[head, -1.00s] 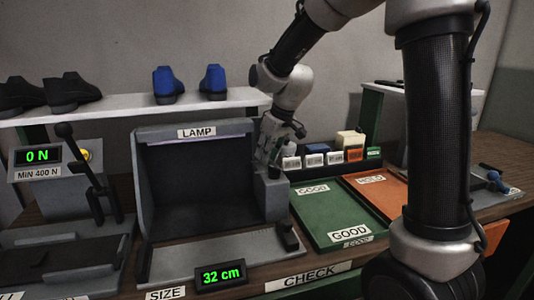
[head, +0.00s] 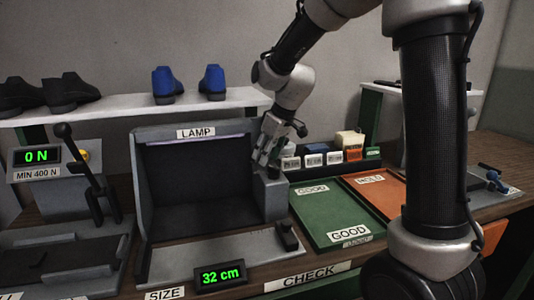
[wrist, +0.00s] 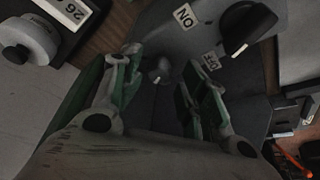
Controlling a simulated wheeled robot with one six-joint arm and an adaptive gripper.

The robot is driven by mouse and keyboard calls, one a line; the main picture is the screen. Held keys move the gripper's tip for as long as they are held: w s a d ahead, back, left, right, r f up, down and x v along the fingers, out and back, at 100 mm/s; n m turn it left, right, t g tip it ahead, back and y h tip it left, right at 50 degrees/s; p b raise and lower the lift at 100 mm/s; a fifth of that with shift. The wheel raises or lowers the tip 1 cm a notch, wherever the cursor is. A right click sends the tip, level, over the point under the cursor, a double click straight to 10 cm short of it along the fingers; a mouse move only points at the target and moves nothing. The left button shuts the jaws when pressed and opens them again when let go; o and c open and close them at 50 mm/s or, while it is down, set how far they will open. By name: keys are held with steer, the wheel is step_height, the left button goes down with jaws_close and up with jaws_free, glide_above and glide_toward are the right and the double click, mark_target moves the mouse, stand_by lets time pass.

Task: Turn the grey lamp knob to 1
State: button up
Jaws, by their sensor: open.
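The lamp box (head: 200,185) with its LAMP label stands in the middle of the head view. My gripper (head: 263,166) is over the grey housing (head: 272,197) at the box's right side. In the wrist view my gripper (wrist: 157,92) is open, its green-sided fingers apart. A small grey knob (wrist: 159,72) shows between and beyond the fingertips, with no visible contact. A larger black knob (wrist: 248,27) with a pale pointer mark is at the upper right, by an ON label (wrist: 185,17) and another small label (wrist: 210,61). I cannot read a 1 or the grey knob's setting.
A white round object (wrist: 28,40) and a label reading 26 (wrist: 66,10) are at the wrist view's upper left. Small labelled boxes (head: 313,159) stand right of the gripper. The green GOOD tray (head: 325,215) is clear. A press lever (head: 80,160) stands left.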

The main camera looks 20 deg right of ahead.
steer(key=v, duration=0.8)
steer(key=s+a+r, duration=0.2)
steer(key=a+r, duration=0.1)
steer(key=a, duration=0.1)
steer(key=w+f+m, duration=0.1)
steer(key=f, duration=0.2)
steer(key=w+d+f+m+h, duration=0.1)
steer(key=w+f+m, duration=0.1)
steer(key=f, duration=0.2)
steer(key=w+d+f+m+t, duration=0.1)
steer(key=f+m, duration=0.1)
steer(key=f, duration=0.1)
steer(key=shift+w+f+h, duration=0.2)
steer(key=shift+h, duration=0.2)
jaws_close()
